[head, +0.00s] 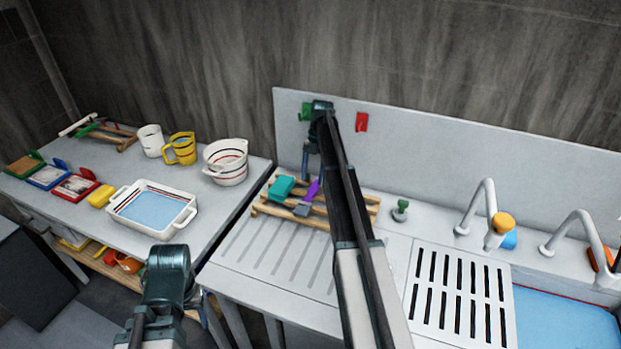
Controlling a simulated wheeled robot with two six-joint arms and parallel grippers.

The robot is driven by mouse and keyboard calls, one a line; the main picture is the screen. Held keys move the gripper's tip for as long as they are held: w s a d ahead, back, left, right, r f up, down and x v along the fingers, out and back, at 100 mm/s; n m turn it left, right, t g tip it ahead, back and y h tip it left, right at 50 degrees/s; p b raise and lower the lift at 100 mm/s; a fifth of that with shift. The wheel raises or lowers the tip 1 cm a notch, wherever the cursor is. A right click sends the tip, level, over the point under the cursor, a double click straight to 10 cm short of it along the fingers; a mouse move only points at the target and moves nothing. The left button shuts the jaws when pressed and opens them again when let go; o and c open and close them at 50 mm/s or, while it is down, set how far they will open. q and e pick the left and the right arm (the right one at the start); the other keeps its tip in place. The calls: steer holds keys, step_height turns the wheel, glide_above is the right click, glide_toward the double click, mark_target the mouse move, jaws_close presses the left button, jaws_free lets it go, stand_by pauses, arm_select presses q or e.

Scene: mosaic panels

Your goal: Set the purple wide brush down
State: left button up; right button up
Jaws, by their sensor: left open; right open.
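The purple wide brush (312,192) has a purple handle and a grey head. It rests tilted on the slatted wooden rack (262,209) on the sink's drainboard, beside a teal brush (281,187). My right arm reaches across the drainboard. My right gripper (307,168) is open above the back of the rack, apart from the purple brush. The arm covers the rack's middle and part of the back panel. My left gripper (170,290) is open and empty at lower left, in front of the side table; its fingertips are hard to make out.
The side table (225,205) holds a white tray of blue liquid (152,207), a striped bowl (226,163), mugs, a yellow sponge (100,195) and small coloured trays. Green and red hooks are on the back panel. Taps (478,208) and a blue basin stand right. The ribbed drainboard front is clear.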

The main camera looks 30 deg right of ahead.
arm_select(q)
step_height(320, 180, up, 5)
steer(key=p, duration=0.3)
steer(key=shift+f, duration=0.1)
arm_select(e)
steer(key=v, duration=0.5)
steer(key=shift+r, duration=0.1)
steer(key=s+a+m+h, duration=0.1)
steer(key=s+a+m, duration=0.25)
steer(key=a, duration=0.45)
steer(key=s+a+f+m+h, duration=0.1)
steer(key=s+a+m, duration=0.3)
steer(key=a, duration=0.5)
steer(key=s+a+m+h, duration=0.1)
steer(key=s+a+m, duration=0.2)
steer(key=s+a, duration=0.4)
steer(key=s+a+m+t+h, duration=0.1)
steer(key=s+a+m+t, duration=0.1)
steer(key=s+a+m, duration=1)
steer(key=s+a, duration=0.2)
steer(key=s, duration=0.4)
steer(key=shift+a+f+t+h, duration=0.35)
steer(key=shift+a+t+h, duration=0.05)
steer(key=shift+s, duration=0.1)
